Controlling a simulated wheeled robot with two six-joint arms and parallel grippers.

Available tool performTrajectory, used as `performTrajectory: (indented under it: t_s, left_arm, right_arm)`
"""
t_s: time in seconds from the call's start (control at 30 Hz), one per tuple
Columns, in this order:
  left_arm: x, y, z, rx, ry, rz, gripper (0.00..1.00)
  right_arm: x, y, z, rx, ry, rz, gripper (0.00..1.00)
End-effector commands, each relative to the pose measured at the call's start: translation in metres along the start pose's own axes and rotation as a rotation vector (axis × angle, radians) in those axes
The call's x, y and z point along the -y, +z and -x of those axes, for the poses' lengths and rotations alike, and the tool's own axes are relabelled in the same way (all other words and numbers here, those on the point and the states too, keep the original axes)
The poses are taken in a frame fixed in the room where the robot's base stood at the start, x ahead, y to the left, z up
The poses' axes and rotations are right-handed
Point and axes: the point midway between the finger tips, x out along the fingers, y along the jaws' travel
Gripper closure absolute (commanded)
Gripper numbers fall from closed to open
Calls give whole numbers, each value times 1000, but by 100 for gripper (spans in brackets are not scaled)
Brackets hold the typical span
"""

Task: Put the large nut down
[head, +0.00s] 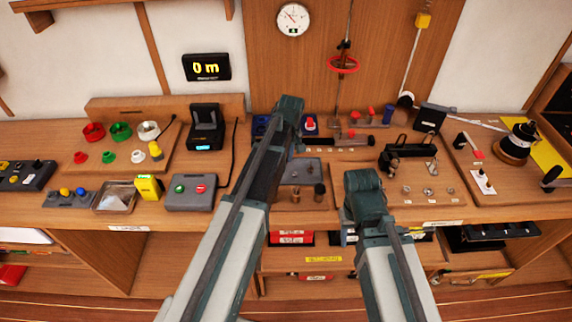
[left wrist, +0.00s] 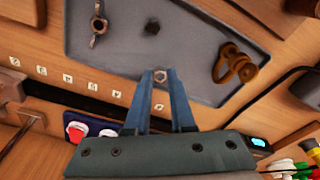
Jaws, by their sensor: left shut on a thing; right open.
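The large nut (left wrist: 160,76), a pale metal hexagon with a dark hole, sits between the tips of my left gripper (left wrist: 161,82) in the left wrist view. The two blue fingers are shut on it. It appears against the edge part of a dark grey tray (left wrist: 195,40); I cannot tell its height above it. In the head view my left arm reaches to the back middle of the bench, and the nut cannot be made out. The tray (head: 312,168) is partly hidden behind that arm there. My right gripper (head: 361,181) is open at the bench's front, right of the tray.
The tray holds a wing nut (left wrist: 98,26), a small dark nut (left wrist: 152,27) and a brown shackle-like piece (left wrist: 236,64). Two dark knobs (head: 320,191) stand in front of the tray.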

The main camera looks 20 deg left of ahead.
Motion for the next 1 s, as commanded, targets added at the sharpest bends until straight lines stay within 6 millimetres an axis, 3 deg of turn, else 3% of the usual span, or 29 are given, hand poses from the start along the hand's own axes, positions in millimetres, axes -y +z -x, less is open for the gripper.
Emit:
performTrajectory:
  t_s: [0.07, 0.5, 0.53, 0.67, 1.0]
  left_arm:
    - [0, 2, -14, 0, 0, 0, 100]
    - [0, 2, -18, 0, 0, 0, 100]
    - [0, 2, -16, 0, 0, 0, 73]
    - [0, 2, -16, 0, 0, 0, 49]
    - [0, 2, -14, 0, 0, 0, 48]
  right_arm:
    - [1, -1, -14, 0, 0, 0, 50]
    - [2, -1, -18, 0, 0, 0, 50]
    - [2, -1, -16, 0, 0, 0, 50]
    - [2, -1, -16, 0, 0, 0, 50]
    - [1, -1, -14, 0, 0, 0, 50]
